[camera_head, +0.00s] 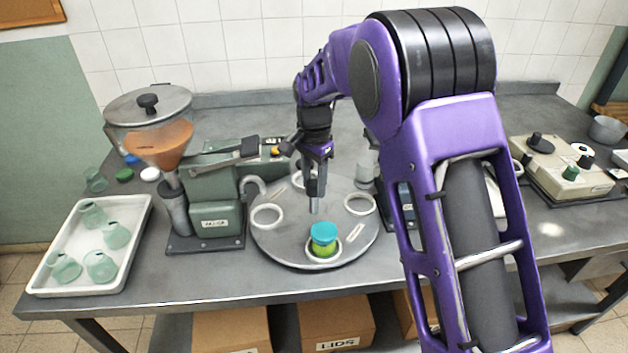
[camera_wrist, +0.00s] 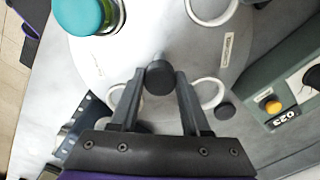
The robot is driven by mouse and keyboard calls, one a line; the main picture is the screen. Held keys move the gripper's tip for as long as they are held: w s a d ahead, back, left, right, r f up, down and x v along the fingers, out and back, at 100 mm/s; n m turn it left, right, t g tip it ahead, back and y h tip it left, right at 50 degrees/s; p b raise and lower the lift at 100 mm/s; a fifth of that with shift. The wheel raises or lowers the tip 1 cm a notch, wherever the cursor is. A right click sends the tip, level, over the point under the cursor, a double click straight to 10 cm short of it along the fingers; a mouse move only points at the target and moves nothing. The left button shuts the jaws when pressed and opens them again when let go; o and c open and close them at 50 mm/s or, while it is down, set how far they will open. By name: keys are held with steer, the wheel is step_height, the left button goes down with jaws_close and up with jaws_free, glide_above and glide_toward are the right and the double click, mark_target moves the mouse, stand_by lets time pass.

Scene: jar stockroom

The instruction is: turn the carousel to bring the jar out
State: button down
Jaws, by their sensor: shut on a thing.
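The carousel (camera_head: 292,243) is a round grey turntable on the metal table, with white rings on it. A green jar with a teal lid (camera_head: 324,239) stands in the ring at its front edge. The jar also shows at the top left of the wrist view (camera_wrist: 84,14). My gripper (camera_head: 314,204) points down over the middle of the carousel. In the wrist view its two fingers (camera_wrist: 160,88) are closed on a dark round knob (camera_wrist: 160,76) at the carousel's centre. The jar is apart from the fingers. The other rings that I see look empty.
A green filling machine (camera_head: 215,205) with an orange hopper stands left of the carousel. A white tray (camera_head: 140,215) with several glass jars is at far left. A beige device (camera_head: 562,165) stands on the right. Boxes (camera_head: 335,318) sit below the table.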

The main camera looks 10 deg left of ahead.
steer(key=shift+m, duration=0.3)
stand_by(0.5)
steer(key=shift+c, duration=1.9)
jaws_free()
steer(key=shift+r, duration=0.1)
step_height(320, 180, up, 17)
steer(key=shift+r, duration=0.15)
